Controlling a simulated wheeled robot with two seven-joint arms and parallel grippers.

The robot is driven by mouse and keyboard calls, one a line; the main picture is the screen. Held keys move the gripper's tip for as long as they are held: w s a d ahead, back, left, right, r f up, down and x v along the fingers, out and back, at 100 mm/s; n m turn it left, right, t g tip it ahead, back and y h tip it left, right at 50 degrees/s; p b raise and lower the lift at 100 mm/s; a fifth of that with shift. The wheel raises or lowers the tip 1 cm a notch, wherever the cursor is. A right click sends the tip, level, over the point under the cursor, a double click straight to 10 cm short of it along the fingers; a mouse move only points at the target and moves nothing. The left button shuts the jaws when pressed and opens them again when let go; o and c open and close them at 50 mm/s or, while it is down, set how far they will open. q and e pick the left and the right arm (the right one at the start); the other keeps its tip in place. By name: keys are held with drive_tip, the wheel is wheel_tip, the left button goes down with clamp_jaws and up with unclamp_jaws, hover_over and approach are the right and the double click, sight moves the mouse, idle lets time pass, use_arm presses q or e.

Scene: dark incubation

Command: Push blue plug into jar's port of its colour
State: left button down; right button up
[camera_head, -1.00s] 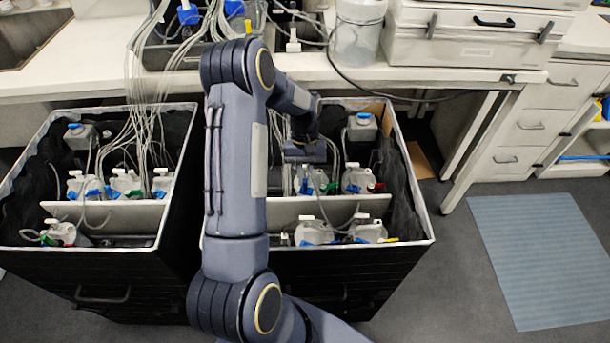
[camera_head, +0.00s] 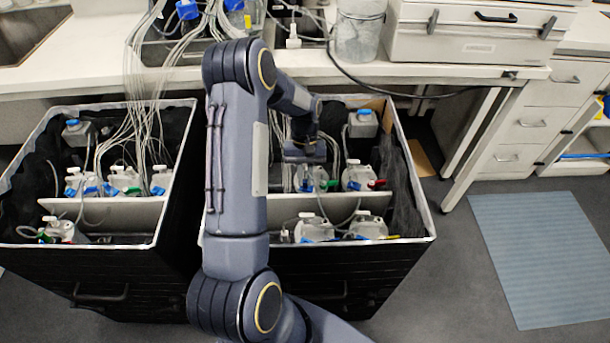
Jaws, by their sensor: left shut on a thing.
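My left gripper (camera_head: 306,166) points down into the right-hand black bin, behind its white divider. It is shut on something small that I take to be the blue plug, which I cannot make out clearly. Right below it is a white jar (camera_head: 318,174) with blue and green pieces at its front; the gripper partly hides it. A second white jar (camera_head: 358,176) with a red piece stands just right of it. I cannot tell whether the plug touches a port. My right gripper is not in view.
The right bin (camera_head: 412,190) has a white divider (camera_head: 350,201) and more jars (camera_head: 316,228) in front of it. The left bin (camera_head: 158,210) holds several jars and many hanging tubes. A bench (camera_head: 340,68) runs behind. My arm hides the space between the bins.

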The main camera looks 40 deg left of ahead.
use_arm(q)
drive_tip(key=c, duration=1.4)
unclamp_jaws()
drive_tip(key=v, duration=0.7)
drive_tip(key=shift+r, duration=0.6)
drive_tip(key=s+d+r+m+t+p, duration=0.25)
drive_tip(key=s+d+r, duration=0.4)
drive_tip(key=r, duration=0.35)
drive_tip(key=s+d+r+m+t+p, duration=0.2)
drive_tip(key=s+d+r+t, duration=0.4)
drive_tip(key=r, duration=0.5)
drive_tip(key=shift+m+h, duration=0.6)
drive_tip(key=shift+m, duration=0.35)
drive_tip(key=s+d, duration=0.1)
drive_tip(key=s, duration=0.2)
drive_tip(key=s+d+p, duration=0.1)
drive_tip(key=s+d, duration=0.1)
drive_tip(key=s, duration=0.1)
drive_tip(key=s+d+p, duration=0.1)
drive_tip(key=s+d, duration=0.1)
drive_tip(key=s, duration=0.1)
drive_tip(key=shift+s, duration=0.2)
